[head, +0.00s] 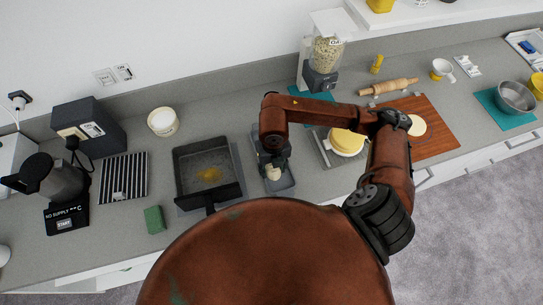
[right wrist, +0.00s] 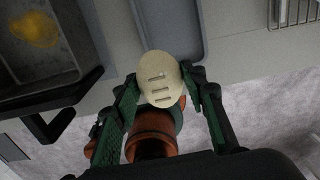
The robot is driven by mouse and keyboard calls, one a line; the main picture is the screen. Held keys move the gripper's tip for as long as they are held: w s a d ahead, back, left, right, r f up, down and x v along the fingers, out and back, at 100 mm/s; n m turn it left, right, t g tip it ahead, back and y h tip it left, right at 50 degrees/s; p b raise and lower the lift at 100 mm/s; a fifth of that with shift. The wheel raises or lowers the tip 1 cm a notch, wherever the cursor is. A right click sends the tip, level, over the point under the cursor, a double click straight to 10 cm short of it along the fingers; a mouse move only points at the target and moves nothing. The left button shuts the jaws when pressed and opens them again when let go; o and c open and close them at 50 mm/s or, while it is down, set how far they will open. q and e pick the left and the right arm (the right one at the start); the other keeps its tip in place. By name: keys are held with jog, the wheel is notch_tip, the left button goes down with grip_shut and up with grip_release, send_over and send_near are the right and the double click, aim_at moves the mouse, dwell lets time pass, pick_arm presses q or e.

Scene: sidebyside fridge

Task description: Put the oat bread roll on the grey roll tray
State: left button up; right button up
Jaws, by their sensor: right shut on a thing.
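The oat bread roll (right wrist: 160,78) is pale beige with several slashes across its top. My right gripper (right wrist: 162,92) is shut on it, with one finger on each side. In the head view the roll (head: 273,173) shows below the right gripper (head: 272,162), over the grey roll tray (head: 287,183). The tray also shows in the right wrist view (right wrist: 172,28), behind the roll, which covers part of its near end. I cannot tell whether the roll touches the tray. My left gripper is in neither view.
A dark square pan (head: 208,172) with a yellow patch stands left of the tray, its handle toward the front edge. A wire rack with a yellow-topped round thing (head: 346,142) is on the right. A green sponge (head: 154,219) lies further left.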

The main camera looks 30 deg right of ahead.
jog(key=w+d+f, duration=0.1)
jog(key=w+f, duration=0.1)
jog(key=w, duration=0.1)
jog(key=w+d+f+p, duration=0.1)
jog(key=w+d+f, duration=0.1)
jog(key=w+f, duration=0.1)
jog(key=w+d+f+p, duration=0.1)
jog(key=w+d+f, duration=0.1)
jog(key=w, duration=0.1)
jog(key=shift+w+f, duration=0.15)
jog(key=shift+f, duration=0.2)
jog(key=shift+w+d+f+p, duration=0.25)
jog(key=shift+w+f+p, duration=0.05)
jog(key=shift+f, duration=0.2)
notch_tip(320, 180, down, 3)
jog(key=shift+w+r+p, duration=0.1)
jog(key=shift+p, duration=0.6)
jog(key=shift+f, duration=0.2)
jog(key=shift+f, duration=0.1)
jog(key=shift+f+b, duration=0.1)
jog(key=shift+b, duration=0.2)
jog(key=o, duration=0.8)
jog(key=shift+o, duration=0.2)
